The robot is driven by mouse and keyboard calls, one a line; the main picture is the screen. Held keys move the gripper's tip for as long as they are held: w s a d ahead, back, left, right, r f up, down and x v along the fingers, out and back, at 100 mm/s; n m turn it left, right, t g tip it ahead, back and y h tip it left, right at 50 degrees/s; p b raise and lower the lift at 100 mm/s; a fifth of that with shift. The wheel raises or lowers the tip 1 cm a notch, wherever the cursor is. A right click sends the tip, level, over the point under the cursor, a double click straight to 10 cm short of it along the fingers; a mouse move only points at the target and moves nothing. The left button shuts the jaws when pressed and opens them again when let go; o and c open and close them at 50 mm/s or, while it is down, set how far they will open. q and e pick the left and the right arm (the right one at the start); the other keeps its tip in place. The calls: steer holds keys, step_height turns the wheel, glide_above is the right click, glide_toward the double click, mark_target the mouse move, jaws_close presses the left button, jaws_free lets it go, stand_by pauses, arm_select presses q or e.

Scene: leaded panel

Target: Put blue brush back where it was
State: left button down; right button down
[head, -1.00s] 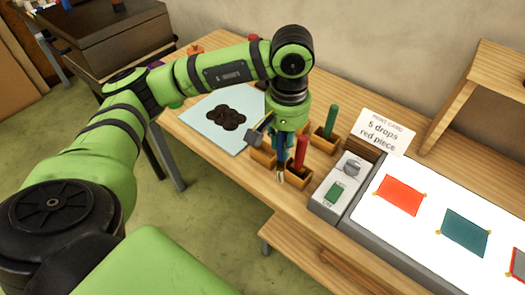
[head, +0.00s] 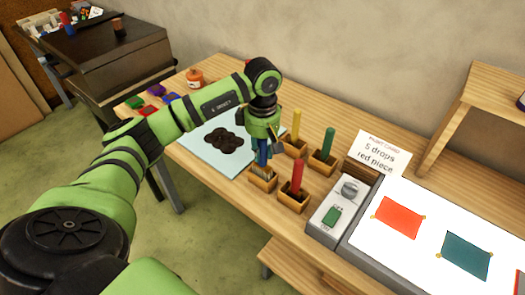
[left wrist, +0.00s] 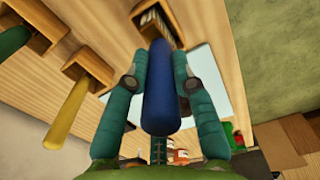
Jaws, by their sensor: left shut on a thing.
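My left gripper (head: 262,146) is shut on the blue brush (head: 262,157), which hangs upright with its bristles down. In the left wrist view the two fingers press on both sides of the blue handle (left wrist: 160,95). The brush is over the front-left wooden holder (head: 263,183), with its lower end at the holder's mouth; how deep it sits I cannot tell. That holder also shows beyond the handle in the left wrist view (left wrist: 172,12). My right gripper is not in view.
Close by, holders carry a red brush (head: 297,178), a yellow brush (head: 296,126) and a green brush (head: 328,143). A pale blue sheet with a dark brown blob (head: 224,141) lies left of them. A grey switch box (head: 333,213) and a lit white panel (head: 420,215) are right.

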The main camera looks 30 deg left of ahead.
arm_select(q)
steer(key=shift+f, duration=0.85)
steer(key=shift+f, duration=0.2)
steer(key=c, duration=1.1)
jaws_free()
steer(key=shift+o, duration=0.3)
